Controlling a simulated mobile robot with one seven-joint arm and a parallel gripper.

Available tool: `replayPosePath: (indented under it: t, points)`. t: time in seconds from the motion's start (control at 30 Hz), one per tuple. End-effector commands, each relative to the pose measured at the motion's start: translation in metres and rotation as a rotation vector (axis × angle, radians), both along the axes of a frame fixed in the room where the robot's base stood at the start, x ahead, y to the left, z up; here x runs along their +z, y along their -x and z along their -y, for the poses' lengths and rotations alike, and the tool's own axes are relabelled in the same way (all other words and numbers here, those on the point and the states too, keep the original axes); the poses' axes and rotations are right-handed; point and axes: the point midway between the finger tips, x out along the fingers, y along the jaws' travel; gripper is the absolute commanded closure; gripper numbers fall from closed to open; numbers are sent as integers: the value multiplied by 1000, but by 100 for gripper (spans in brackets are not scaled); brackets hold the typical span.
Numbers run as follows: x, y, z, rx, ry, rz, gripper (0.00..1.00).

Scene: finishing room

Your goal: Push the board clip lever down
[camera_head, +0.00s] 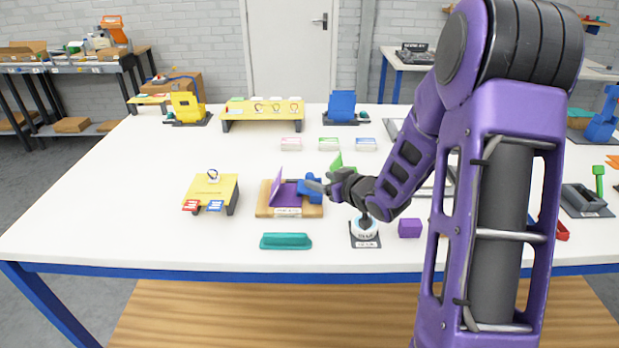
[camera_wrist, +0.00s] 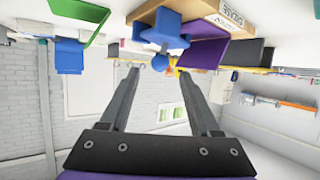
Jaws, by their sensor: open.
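A wooden board (camera_head: 264,208) with a label on its front edge stands near the table's front, left of my arm. A tilted purple plate (camera_head: 277,188) and a blue clip part (camera_head: 304,190) are on it. In the wrist view, which is upside down, the blue part (camera_wrist: 168,28) has a round blue knob (camera_wrist: 160,61) by the purple plate (camera_wrist: 205,50). My gripper (camera_head: 318,184) is beside the blue part at its right end. In the wrist view my gripper (camera_wrist: 160,74) is open, with the knob between and beyond the fingertips. I cannot tell whether they touch it.
A yellow stand (camera_head: 214,190) is left of the board. A teal bar (camera_head: 286,241) lies in front. A round white device (camera_head: 366,231) and a purple cube (camera_head: 410,228) are to the right. A green plate (camera_head: 337,163) rises behind my gripper. The table's left front is clear.

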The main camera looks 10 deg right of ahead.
Motion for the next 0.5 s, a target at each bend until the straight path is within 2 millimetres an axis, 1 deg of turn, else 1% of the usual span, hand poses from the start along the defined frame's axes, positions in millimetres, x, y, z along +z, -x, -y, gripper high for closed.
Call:
replayPosePath:
  t: [0.03,0.1,0.23,0.33,0.5]
  points:
    - [-6,-10,-6,3,-2,-1,37]
    - [-11,-22,-10,2,-2,-1,37]
    - [-18,-40,-16,1,0,0,37]
    - [-22,-49,-19,0,1,0,37]
    - [-25,-56,-22,0,0,0,37]
